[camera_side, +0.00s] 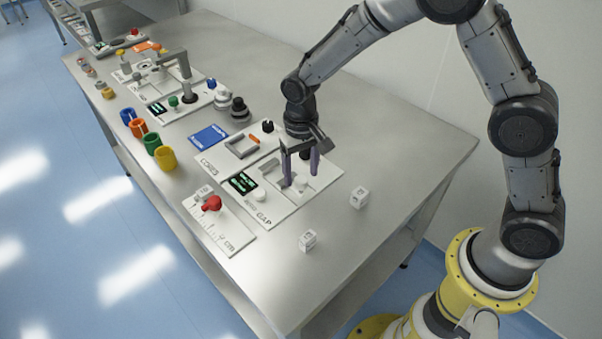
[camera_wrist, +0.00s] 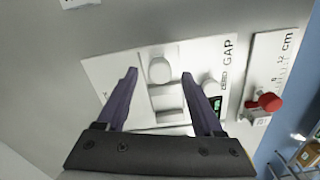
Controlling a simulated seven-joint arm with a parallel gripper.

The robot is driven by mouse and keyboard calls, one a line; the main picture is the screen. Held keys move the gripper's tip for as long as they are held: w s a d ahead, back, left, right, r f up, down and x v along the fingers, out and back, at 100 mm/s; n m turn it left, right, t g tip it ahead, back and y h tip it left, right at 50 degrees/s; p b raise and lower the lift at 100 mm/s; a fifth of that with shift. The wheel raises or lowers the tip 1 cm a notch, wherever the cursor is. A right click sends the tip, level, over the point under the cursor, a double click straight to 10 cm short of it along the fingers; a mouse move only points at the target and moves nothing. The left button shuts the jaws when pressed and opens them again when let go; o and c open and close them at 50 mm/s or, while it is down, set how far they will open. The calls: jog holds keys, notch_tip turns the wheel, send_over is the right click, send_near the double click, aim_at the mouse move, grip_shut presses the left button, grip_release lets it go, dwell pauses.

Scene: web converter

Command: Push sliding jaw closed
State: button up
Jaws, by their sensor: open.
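The white GAP board (camera_side: 321,177) lies on the bench with a small dark display (camera_side: 243,183) and a white round button (camera_side: 259,194) at its left. In the wrist view, a pale jaw block (camera_wrist: 170,108) and a round white knob (camera_wrist: 160,70) sit in the middle of the board (camera_wrist: 105,72). Which part is the sliding jaw is hard to tell. My gripper (camera_side: 300,172) points down over the board, open and empty. In the wrist view its dark fingers (camera_wrist: 160,73) stand on either side of the knob; contact cannot be judged.
A ruler board marked cm (camera_side: 222,228) with a red knob (camera_side: 211,203) stands beside the GAP board. Two white cubes (camera_side: 359,197) (camera_side: 308,240) lie nearby.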

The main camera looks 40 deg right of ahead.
jog(key=shift+f, duration=0.55)
grip_shut()
dwell(1.1)
